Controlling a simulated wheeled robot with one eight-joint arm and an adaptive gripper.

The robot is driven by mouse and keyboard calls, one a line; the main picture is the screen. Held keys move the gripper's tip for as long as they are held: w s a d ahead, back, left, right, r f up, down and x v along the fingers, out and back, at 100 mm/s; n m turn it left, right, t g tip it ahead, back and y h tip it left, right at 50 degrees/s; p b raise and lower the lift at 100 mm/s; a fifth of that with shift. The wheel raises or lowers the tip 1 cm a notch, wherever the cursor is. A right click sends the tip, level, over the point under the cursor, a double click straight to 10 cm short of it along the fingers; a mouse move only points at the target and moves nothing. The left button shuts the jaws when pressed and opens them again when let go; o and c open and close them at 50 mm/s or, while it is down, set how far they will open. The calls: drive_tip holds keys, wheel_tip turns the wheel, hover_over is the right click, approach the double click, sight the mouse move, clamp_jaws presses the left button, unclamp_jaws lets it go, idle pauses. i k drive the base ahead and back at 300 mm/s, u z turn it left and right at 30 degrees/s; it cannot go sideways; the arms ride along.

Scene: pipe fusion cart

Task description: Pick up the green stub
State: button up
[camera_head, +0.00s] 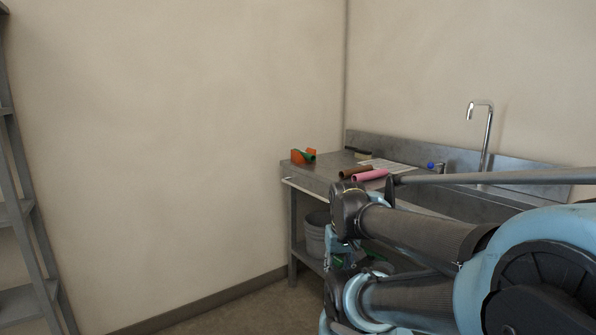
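The green stub (309,153) is a small green cylinder at the left end of the metal counter (320,171). It lies in or against an orange holder (297,157); I cannot tell which at this size. My arm reaches in from the right, and its dark and light-blue links cover the front and right of the counter. The fingers of my gripper cannot be made out among these links, and no contact with the green stub shows.
A brown tube (355,171) and a pink tube (369,175) lie on the counter right of the stub. A tap (487,130) rises at the right. A grey bucket (318,236) stands below. A metal shelf (22,210) is at far left, with clear floor between.

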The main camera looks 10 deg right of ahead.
sight(308, 156)
drive_tip(key=k, duration=0.6)
drive_tip(key=u, duration=0.3)
drive_tip(key=i, duration=1.65)
drive_tip(key=z, duration=0.45)
